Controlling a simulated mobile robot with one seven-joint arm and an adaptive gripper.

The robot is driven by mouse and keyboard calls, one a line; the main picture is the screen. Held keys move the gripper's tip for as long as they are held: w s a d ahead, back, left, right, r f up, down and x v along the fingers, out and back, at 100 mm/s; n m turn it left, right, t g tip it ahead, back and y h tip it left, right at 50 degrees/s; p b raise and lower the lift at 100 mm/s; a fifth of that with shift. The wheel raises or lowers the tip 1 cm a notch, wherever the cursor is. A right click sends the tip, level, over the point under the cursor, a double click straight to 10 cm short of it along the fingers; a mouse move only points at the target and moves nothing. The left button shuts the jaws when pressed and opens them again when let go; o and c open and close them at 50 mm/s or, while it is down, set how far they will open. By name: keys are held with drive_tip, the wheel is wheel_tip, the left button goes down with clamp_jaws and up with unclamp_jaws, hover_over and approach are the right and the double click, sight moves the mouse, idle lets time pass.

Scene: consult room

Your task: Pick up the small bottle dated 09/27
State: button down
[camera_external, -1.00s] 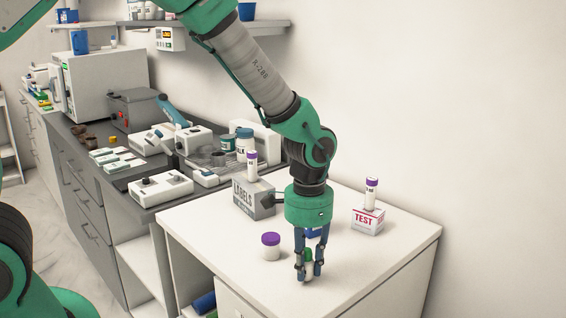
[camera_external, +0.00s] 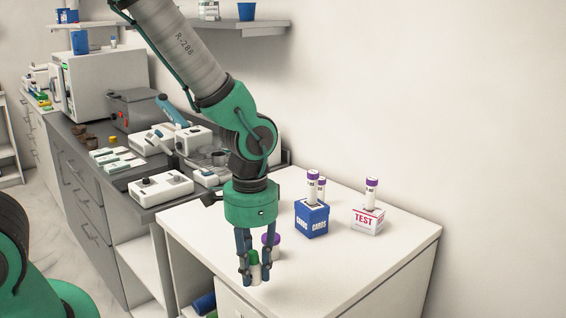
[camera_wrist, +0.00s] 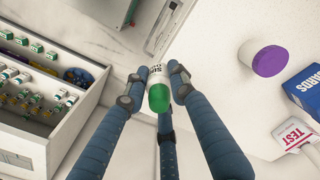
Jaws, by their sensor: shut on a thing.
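My gripper (camera_external: 254,276) is shut on a small white bottle with a green cap (camera_external: 254,266), over the left front part of the white table (camera_external: 350,270). In the wrist view the green-capped bottle (camera_wrist: 158,92) sits between the blue fingers, its cap toward the camera. Its label shows dark print, but I cannot read a date. I cannot tell for sure whether its base is clear of the table. A white jar with a purple lid (camera_external: 271,244) stands just behind the gripper, partly hidden; it also shows in the wrist view (camera_wrist: 268,60).
A blue CARDS box (camera_external: 312,220) and a white TEST box (camera_external: 367,220) stand further back with purple-capped tubes. An open drawer or shelf (camera_wrist: 50,95) with several small green-capped bottles lies left in the wrist view. The table's front right is clear.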

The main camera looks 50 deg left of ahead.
drive_tip(key=shift+s+a+r, duration=0.1)
drive_tip(key=shift+s+a, duration=0.05)
drive_tip(key=shift+s, duration=0.6)
drive_tip(key=shift+s+a+r, duration=0.1)
drive_tip(key=shift+s, duration=0.6)
